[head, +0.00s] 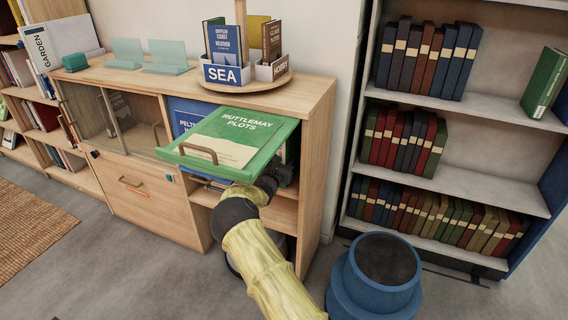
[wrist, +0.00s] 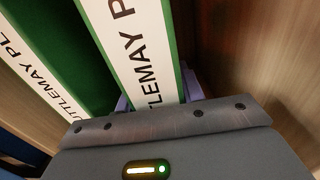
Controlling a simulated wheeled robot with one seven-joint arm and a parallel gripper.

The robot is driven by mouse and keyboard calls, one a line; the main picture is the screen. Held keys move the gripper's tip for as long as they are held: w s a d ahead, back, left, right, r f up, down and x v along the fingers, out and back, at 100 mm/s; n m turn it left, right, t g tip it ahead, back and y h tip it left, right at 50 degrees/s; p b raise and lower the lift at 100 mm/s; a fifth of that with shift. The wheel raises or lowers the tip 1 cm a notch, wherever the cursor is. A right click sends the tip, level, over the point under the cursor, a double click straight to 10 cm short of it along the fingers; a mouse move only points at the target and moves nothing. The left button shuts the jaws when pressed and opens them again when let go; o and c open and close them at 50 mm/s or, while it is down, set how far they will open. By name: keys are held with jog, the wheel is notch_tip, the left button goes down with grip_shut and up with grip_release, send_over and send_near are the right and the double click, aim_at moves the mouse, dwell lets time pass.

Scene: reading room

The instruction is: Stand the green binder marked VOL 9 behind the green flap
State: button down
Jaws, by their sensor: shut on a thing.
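The green flap (head: 235,140), labelled RUTTLEMAY PLOTS, is raised and juts out flat over its cabinet compartment. My arm reaches in below it, and my gripper (head: 268,185) is at the compartment opening. In the wrist view my gripper (wrist: 157,95) is shut on a green binder (wrist: 135,50) with a white spine label. The label's visible letters read "TLEMAY P"; no volume number shows. Another green binder (wrist: 35,70) with the same kind of label stands to its left, a gap apart. The lower ends of both are hidden by my gripper.
Wooden cabinet walls (wrist: 240,50) stand close on the right. A blue panel (head: 186,116) is left of the flap. A round tray (head: 285,78) with books sits on top. A blue stool (head: 375,275) and a bookcase (head: 480,187) stand to the right.

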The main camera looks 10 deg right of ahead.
jog(key=shift+r, duration=0.15)
jog(key=c, duration=0.8)
grip_release()
jog(key=shift+o, duration=1)
jog(key=shift+f, duration=0.2)
jog(key=shift+r, duration=0.1)
jog(key=p+v, duration=0.5)
jog(key=v, duration=0.6)
jog(key=shift+p, duration=0.35)
